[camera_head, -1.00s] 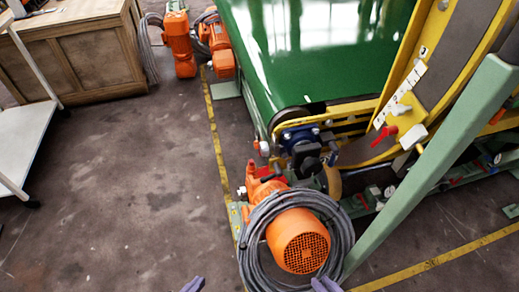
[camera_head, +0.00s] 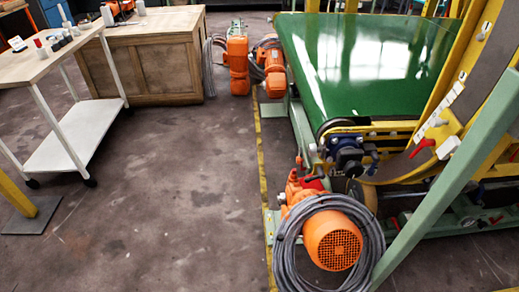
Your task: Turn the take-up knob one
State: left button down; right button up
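I cannot tell for certain which part is the take-up knob. A red handle (camera_head: 421,147) and a white block-like knob (camera_head: 448,147) sit on the yellow frame at the right. A dark blue and black fitting (camera_head: 349,156) is at the near end of the green belt (camera_head: 350,75). A small red part (camera_head: 313,183) shows by the near orange motor (camera_head: 333,243), which has a grey cable coiled around it. Neither of my grippers is in view.
A pale green beam (camera_head: 450,180) slants across the right side. A white cart (camera_head: 75,135) and wooden cabinet (camera_head: 150,65) stand at the left. Two orange motors (camera_head: 238,65) stand beside the belt's far left edge. The floor (camera_head: 170,210) at centre left is clear.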

aim_at(313, 150)
jog(key=u, duration=0.95)
jog(key=i, duration=3.7)
jog(key=z, duration=3.5)
